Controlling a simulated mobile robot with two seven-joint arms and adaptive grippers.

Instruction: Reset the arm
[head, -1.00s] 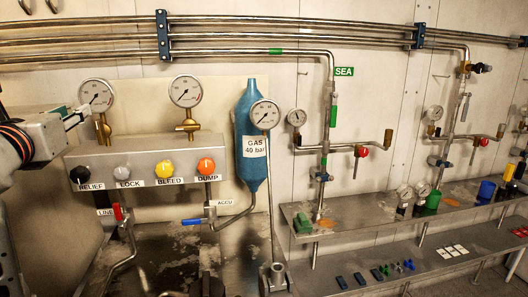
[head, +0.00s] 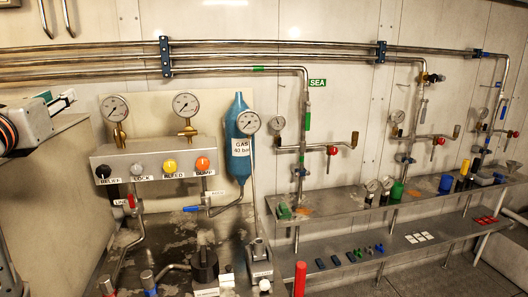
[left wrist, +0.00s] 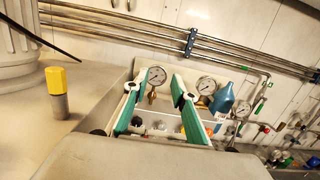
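My left gripper (head: 64,100) is at the left edge of the head view, level with the gauges and left of the valve panel (head: 150,152). In the left wrist view its two green-lined fingers (left wrist: 158,100) are spread apart with nothing between them. The panel, with its black, white, yellow and orange knobs, shows beyond the fingers. My right gripper is in neither view.
A beige block-like surface (head: 60,195) lies below my left gripper. A yellow-capped cylinder (left wrist: 58,95) stands left of the fingers in the wrist view. A blue gas bottle (head: 239,140), pipes and a steel shelf (head: 340,197) line the wall.

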